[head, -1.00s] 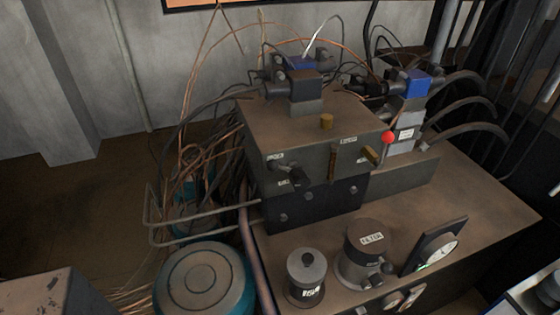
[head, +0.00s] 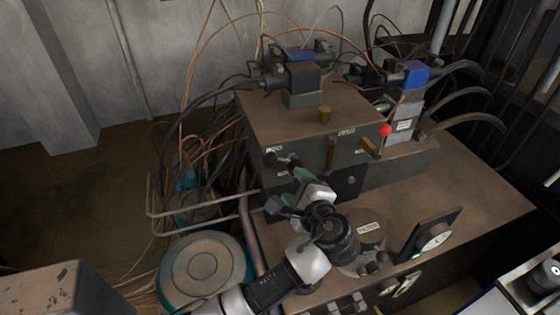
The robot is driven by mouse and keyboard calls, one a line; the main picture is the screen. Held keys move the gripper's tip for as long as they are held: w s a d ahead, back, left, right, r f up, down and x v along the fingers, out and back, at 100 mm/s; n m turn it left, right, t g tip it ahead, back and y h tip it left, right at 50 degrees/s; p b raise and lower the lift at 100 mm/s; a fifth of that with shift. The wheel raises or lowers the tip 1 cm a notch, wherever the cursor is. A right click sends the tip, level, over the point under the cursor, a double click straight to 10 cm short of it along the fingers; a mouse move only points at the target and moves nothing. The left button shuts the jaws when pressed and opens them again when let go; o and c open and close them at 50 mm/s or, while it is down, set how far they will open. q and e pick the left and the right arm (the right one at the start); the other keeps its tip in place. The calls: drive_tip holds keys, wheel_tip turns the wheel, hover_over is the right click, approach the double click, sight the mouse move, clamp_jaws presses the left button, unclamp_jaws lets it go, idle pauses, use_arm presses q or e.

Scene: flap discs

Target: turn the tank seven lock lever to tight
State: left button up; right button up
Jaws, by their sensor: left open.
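The dark lock lever (head: 286,160) sits at the upper left of the front face of the brown metal block (head: 300,122). A small white label is beside it, too small for me to read, so I cannot confirm it as tank seven's. My left gripper (head: 287,187) is in front of this face, just below the lever, with its green-tipped fingers apart and nothing seen between them. The upper finger is close under the lever; I cannot tell whether they touch. The gripper covers part of the dark lower plate. My right gripper is out of view.
A filter canister (head: 369,229) and a gauge (head: 435,241) stand on the bench beside my arm. Loose wires and a pipe (head: 180,240) crowd the left.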

sight(281, 159)
use_arm(q)
drive_tip(key=p+x, duration=0.2)
drive_tip(key=x, duration=0.8)
drive_tip(key=shift+w+r, duration=0.25)
drive_tip(key=shift+w, duration=0.2)
drive_tip(key=shift+a, duration=0.1)
clamp_jaws()
